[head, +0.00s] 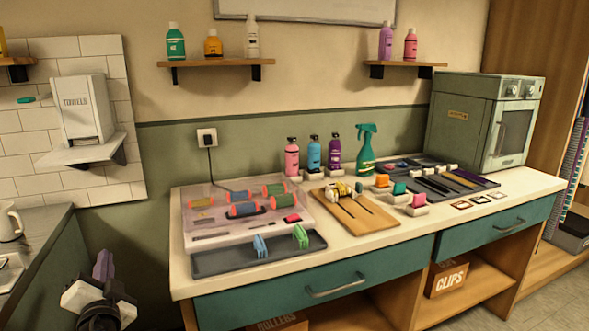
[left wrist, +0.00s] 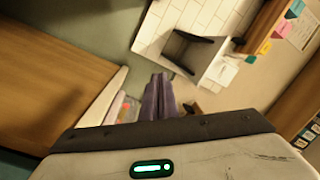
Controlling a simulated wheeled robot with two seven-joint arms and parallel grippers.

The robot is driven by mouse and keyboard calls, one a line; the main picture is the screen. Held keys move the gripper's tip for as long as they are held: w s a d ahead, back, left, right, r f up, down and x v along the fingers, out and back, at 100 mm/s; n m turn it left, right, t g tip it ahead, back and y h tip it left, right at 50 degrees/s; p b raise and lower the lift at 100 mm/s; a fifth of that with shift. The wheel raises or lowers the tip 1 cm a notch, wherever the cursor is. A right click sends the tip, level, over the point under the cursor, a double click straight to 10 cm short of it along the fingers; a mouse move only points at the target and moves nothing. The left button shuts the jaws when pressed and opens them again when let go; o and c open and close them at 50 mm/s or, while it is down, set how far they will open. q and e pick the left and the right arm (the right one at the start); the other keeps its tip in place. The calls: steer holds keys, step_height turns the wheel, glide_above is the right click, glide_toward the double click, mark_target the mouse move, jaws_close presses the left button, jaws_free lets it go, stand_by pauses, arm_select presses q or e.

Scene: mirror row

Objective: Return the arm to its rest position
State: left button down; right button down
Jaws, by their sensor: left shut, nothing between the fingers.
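My left gripper (head: 104,264) is at the lower left of the head view, in front of the gap between the left counter and the long counter. Its purple fingers point up and are closed together with nothing between them. In the left wrist view the shut fingers (left wrist: 158,98) show at the middle, above the pale gripper body. The gripper is apart from the counter and touches nothing that I can see. My right gripper is in neither view.
The long counter (head: 185,283) holds a clear organizer with rollers, a dark tray (head: 215,264), a wooden board (head: 372,218), bottles and a grey cabinet (head: 463,125). A towel dispenser (head: 82,112) hangs at left. A mug (head: 10,222) stands on the left counter.

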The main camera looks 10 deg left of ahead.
arm_select(q)
steer(key=s+d+f+m+g+h, duration=0.1)
steer(key=s+d+f+m+h, duration=0.15)
steer(key=f, duration=0.45)
steer(key=s+d+f+m+g+h, duration=0.1)
steer(key=s+d+f+g+h, duration=0.2)
steer(key=f, duration=0.4)
steer(key=s+d+f+m+h, duration=0.2)
steer(key=s+f, duration=0.3)
steer(key=f, duration=0.2)
steer(key=s+d+f+m+g+h, duration=0.1)
steer(key=s+d+f+h, duration=0.25)
steer(key=s, duration=0.35)
steer(key=s+d+f+m+g+h, duration=0.2)
steer(key=s+d+f, duration=0.3)
steer(key=s, duration=0.1)
steer(key=s+d+f+n+t+h, duration=0.1)
steer(key=d+n, duration=0.8)
steer(key=d, duration=1.1)
steer(key=shift+d+f+h, duration=0.15)
steer(key=shift+f+h, duration=0.15)
steer(key=shift+f, duration=0.05)
